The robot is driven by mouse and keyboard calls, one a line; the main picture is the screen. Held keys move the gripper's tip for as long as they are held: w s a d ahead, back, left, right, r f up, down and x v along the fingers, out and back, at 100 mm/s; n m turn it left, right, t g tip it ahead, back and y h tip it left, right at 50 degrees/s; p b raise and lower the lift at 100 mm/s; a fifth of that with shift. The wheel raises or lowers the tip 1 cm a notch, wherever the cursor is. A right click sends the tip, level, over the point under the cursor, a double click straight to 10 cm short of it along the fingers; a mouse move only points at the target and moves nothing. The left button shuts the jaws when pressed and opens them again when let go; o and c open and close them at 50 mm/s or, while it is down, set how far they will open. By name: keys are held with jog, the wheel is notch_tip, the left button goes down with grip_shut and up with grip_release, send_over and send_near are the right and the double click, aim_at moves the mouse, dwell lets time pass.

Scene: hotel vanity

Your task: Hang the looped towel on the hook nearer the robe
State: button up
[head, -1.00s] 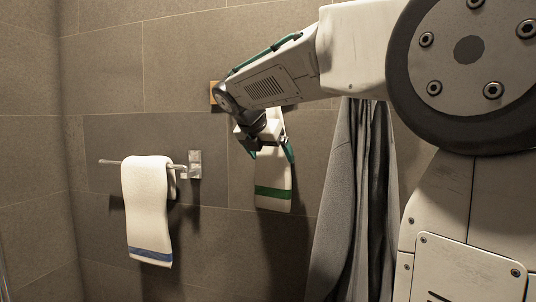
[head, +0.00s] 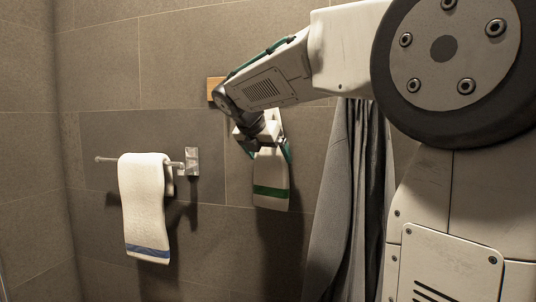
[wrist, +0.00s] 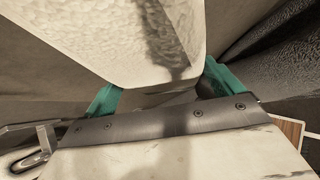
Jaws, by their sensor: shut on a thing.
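A white towel with a green stripe (head: 271,191) hangs straight down against the tiled wall in the head view. My gripper (head: 270,151) is shut on its upper part, with a green finger on either side. In the wrist view the pale towel (wrist: 125,45) fills the top middle between the fingers of my gripper (wrist: 163,89). The towel's loop cannot be made out. A grey robe (head: 340,200) hangs to the right of the towel, partly behind my arm. A wooden board (head: 213,88) shows at the wall behind my arm; no hook can be made out on it.
In the wrist view a metal fitting (wrist: 42,138) and some wood (wrist: 291,130) show low down.

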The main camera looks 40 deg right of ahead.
jog(key=o, duration=0.7)
jog(key=v, duration=0.8)
jog(key=s+a+f+m+y, duration=0.2)
jog(key=s+a+f+m, duration=0.3)
jog(key=s+f+m, duration=0.2)
jog(key=s+a+f+m+g+y, duration=0.1)
jog(key=s+a+f+m+y, duration=0.2)
jog(key=s+a+f+m, duration=0.2)
jog(key=s+a+f+m+g+y, duration=0.1)
jog(key=s+a+f+m+y, duration=0.2)
jog(key=s+f+m, duration=0.7)
jog(key=shift+s+a+f+m, duration=0.1)
jog(key=shift+s+a+f, duration=0.2)
jog(key=shift+s+f, duration=0.7)
jog(key=shift+s+a+f+m, duration=0.1)
jog(key=shift+s+a+f, duration=0.25)
jog(key=shift+s+f, duration=0.65)
jog(key=shift+s+a+f+m, duration=0.1)
jog(key=shift+s+a+f, duration=0.2)
jog(key=shift+s+f, duration=0.65)
